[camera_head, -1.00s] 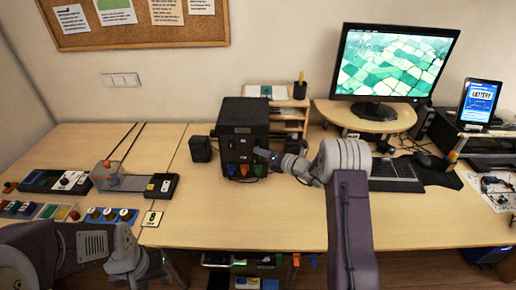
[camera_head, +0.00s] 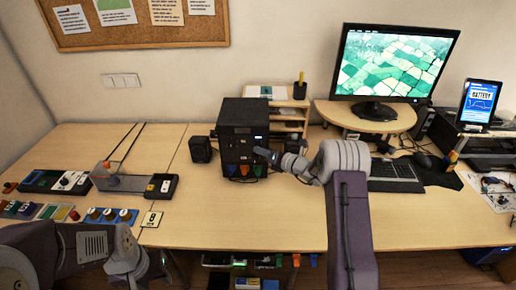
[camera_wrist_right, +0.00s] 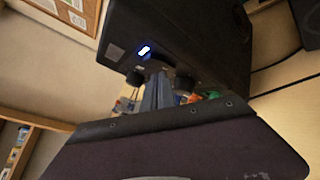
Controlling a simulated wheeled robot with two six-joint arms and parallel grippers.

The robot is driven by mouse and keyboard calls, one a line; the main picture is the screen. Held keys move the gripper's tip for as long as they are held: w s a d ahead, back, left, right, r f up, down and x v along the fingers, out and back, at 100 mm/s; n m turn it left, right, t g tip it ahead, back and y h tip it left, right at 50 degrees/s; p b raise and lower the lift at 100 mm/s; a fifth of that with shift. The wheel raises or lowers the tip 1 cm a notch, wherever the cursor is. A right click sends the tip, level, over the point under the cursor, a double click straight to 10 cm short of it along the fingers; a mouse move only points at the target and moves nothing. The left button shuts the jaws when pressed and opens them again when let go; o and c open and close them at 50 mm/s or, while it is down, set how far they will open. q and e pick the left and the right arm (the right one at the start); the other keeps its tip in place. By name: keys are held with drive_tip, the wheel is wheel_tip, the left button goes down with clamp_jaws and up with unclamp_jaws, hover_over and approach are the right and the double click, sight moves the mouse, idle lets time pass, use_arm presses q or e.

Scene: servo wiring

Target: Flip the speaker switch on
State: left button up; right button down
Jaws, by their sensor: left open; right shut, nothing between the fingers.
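A black box-shaped unit (camera_head: 241,120) stands upright on the desk, with knobs and coloured plugs low on its front. A small bright light (camera_head: 258,138) shows on its front. In the right wrist view the unit (camera_wrist_right: 195,35) fills the top, with a lit blue-white spot (camera_wrist_right: 144,50) beside dark knobs (camera_wrist_right: 184,82). My right gripper (camera_head: 264,153) is shut and empty, its tip close to the unit's front; I cannot tell whether it touches. Its fingers (camera_wrist_right: 158,92) point at the panel below the light. My left gripper (camera_head: 135,280) is low at the left, away from the unit, its fingertips hardly visible.
A monitor (camera_head: 390,62), keyboard (camera_head: 393,174) and tablet (camera_head: 478,103) are to the right. Control boxes (camera_head: 57,181) lie on the left desk. The desk in front of the unit is clear.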

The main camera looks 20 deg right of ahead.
drive_tip(key=shift+s, duration=0.15)
drive_tip(key=shift+s+a+r, duration=0.1)
drive_tip(key=shift+s+a, duration=0.1)
drive_tip(key=shift+s, duration=0.4)
drive_tip(key=s, duration=0.1)
drive_tip(key=s+a, duration=0.1)
drive_tip(key=s, duration=0.2)
drive_tip(key=shift+s+a+r, duration=0.15)
drive_tip(key=shift+s+r, duration=0.15)
drive_tip(key=shift+s, duration=0.05)
